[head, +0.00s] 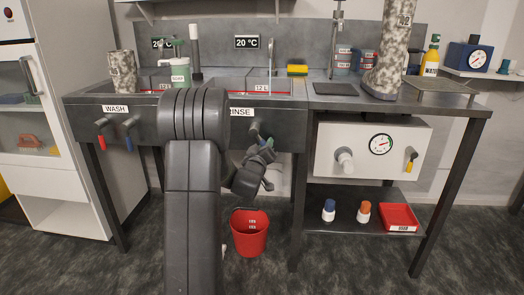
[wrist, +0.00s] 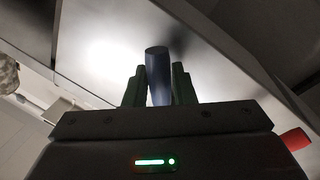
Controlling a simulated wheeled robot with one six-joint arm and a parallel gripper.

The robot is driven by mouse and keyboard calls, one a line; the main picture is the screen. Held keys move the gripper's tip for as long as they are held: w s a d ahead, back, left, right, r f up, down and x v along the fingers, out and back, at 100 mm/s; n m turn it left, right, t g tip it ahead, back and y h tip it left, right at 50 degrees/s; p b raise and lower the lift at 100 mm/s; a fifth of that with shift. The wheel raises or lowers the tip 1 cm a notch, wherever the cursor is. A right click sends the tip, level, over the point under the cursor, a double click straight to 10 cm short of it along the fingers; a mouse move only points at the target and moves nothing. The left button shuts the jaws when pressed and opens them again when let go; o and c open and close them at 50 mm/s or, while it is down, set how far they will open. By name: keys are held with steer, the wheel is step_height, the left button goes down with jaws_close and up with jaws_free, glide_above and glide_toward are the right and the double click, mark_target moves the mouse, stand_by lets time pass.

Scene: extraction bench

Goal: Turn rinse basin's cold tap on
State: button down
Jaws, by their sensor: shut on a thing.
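The rinse basin (head: 285,115) is the dark sink at the middle of the bench, with a RINSE label partly covered by my arm. My gripper (head: 262,147) is below its front face, at the tap levers. In the wrist view its two fingers stand on either side of a blue cylindrical handle (wrist: 158,75), the cold tap, and are shut on it. The handle's end sticks out a little beyond the fingertips. A red handle (wrist: 295,139) shows at the right of the wrist view. In the head view my gripper and arm hide most of the rinse taps.
The wash basin (head: 85,114) is at left, with its red and blue levers (head: 129,145) hanging down. A red bucket (head: 249,240) stands on the floor below my gripper. A white unit with a dial (head: 330,130) hangs under the bench at right, above a low shelf.

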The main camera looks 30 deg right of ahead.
steer(key=n, duration=0.1)
steer(key=d+r+n+t+b, duration=0.1)
steer(key=n, duration=0.1)
steer(key=s+n, duration=0.1)
steer(key=n, duration=0.1)
steer(key=shift+d+r+y, duration=0.3)
steer(key=shift+r+y, duration=0.05)
steer(key=shift+y, duration=0.05)
steer(key=shift+s+d+r+n+t+y+b, duration=0.15)
steer(key=shift+r+n+t+b, duration=0.2)
steer(key=shift+n, duration=0.5)
steer(key=shift+w+d+r+n+t+y+b, duration=0.15)
steer(key=shift+r+n, duration=0.3)
steer(key=shift+n, duration=0.45)
steer(key=shift+s+r+n+t+y+b, duration=0.2)
steer(key=shift+r+n+b, duration=0.2)
steer(key=shift+n, duration=0.45)
steer(key=c, duration=1.2)
jaws_free()
steer(key=shift+c, duration=0.2)
steer(key=p+v, duration=0.1)
steer(key=v, duration=1.2)
steer(key=shift+s+a+p, duration=0.25)
steer(key=shift+a+p, duration=0.05)
steer(key=shift+p, duration=0.1)
